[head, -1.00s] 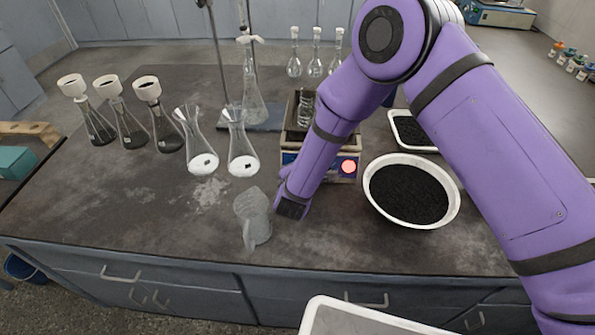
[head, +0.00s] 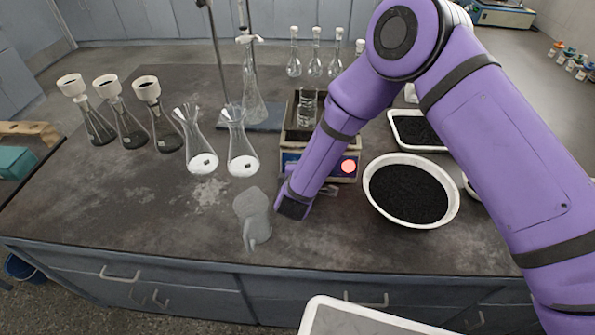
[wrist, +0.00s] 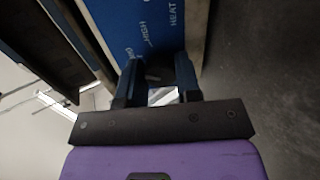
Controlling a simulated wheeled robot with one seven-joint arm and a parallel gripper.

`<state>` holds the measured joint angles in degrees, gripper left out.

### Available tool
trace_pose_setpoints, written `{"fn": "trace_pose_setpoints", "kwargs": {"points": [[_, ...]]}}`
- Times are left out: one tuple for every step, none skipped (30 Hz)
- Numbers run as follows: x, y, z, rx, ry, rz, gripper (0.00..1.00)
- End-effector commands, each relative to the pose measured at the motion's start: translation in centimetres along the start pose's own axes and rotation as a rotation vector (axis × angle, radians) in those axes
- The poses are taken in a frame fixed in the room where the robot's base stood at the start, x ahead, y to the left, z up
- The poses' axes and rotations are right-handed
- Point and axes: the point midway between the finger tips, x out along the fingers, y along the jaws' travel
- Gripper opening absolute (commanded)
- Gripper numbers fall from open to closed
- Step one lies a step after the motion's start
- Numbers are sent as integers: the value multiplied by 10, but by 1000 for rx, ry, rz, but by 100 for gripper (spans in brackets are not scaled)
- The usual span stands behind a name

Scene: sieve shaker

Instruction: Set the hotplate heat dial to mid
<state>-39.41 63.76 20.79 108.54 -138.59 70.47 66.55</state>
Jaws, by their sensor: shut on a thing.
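The hotplate (head: 292,159) stands near the middle of the bench, with a blue front panel and a lit pink-red round spot (head: 348,167) at its right. In the wrist view its blue panel (wrist: 145,22) shows the words HEAT and HIGH, and another label partly cut off by a finger. My gripper (wrist: 159,84) is at this panel, shut on the dark heat dial (wrist: 153,73) between its fingers. The dial's pointer is mostly hidden, so its setting cannot be read. In the head view my wrist hides the dial and fingers.
A glass beaker (head: 307,106) stands on the hotplate. A grey jug (head: 253,214) is close left of my wrist. A white bowl of black grains (head: 410,221) is to the right. Flasks with white contents (head: 243,164) stand to the left. The front left bench is clear.

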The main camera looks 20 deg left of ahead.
Motion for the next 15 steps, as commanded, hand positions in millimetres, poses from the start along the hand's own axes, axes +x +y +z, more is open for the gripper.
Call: {"fn": "trace_pose_setpoints", "kwargs": {"points": [[0, -1, 0, -1, 0, -2, 8], [0, -1, 0, -1, 0, -2, 8], [0, -1, 0, -1, 0, -2, 8], [0, -1, 0, -1, 0, -2, 8], [0, -1, 0, -1, 0, -2, 8], [0, -1, 0, -1, -1, -2, 8], [0, -1, 0, -1, 0, -2, 8], [0, -1, 0, -2, -1, -2, 38], [0, -1, 0, -2, 0, -2, 48], [0, -1, 0, -2, -1, -2, 54], [0, -1, 0, -2, 0, -2, 57], [0, -1, 0, -2, 0, -2, 57], [0, -1, 0, -2, 0, -2, 57], [0, -1, 0, -2, 0, -1, 57], [0, -1, 0, -2, 0, -1, 57]]}}
